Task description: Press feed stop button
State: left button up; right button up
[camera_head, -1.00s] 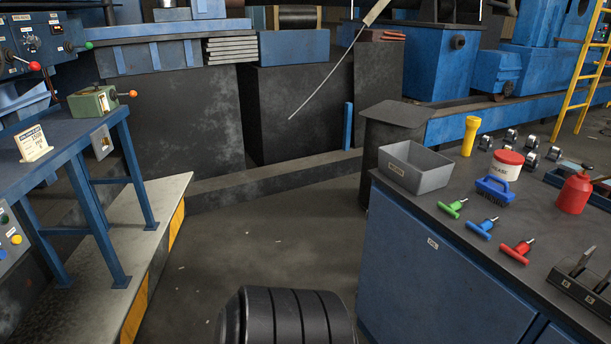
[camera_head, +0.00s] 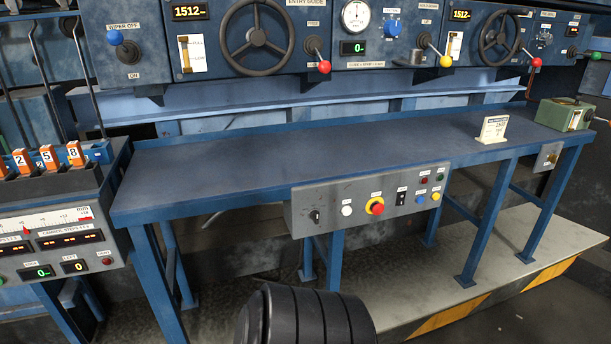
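A grey control box (camera_head: 330,219) is fixed to the front edge of a long blue bench (camera_head: 300,151). On its face, from left to right, are a dark key-like switch (camera_head: 314,216), a white button (camera_head: 347,210), a red mushroom button on a yellow ring (camera_head: 376,206), a black rocker switch (camera_head: 401,197) and a blue button (camera_head: 420,199). Small red and green round parts (camera_head: 429,182) sit at its right end. The small labels are too blurred to read, so I cannot tell which one is marked feed stop. Neither of my grippers is in view.
A panel with handwheels (camera_head: 255,38) and coloured knobs runs above the bench. A counter unit with orange number tags (camera_head: 48,157) stands at left. A card (camera_head: 493,129) and green box (camera_head: 563,114) are on the bench's right. A pale platform (camera_head: 480,270) lies below.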

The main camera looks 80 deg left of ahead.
aim_at(377, 208)
jog(key=u, duration=2.25)
jog(key=i+l+u, duration=0.4)
jog(key=l, duration=0.25)
jog(key=i+l+u, duration=0.15)
jog(key=l, duration=0.2)
jog(key=i+l+u, duration=0.2)
jog(key=l, duration=0.15)
jog(key=l+u, duration=0.2)
jog(key=l, duration=0.2)
jog(key=l+u, duration=0.2)
jog(key=l, duration=0.2)
jog(key=i, duration=0.05)
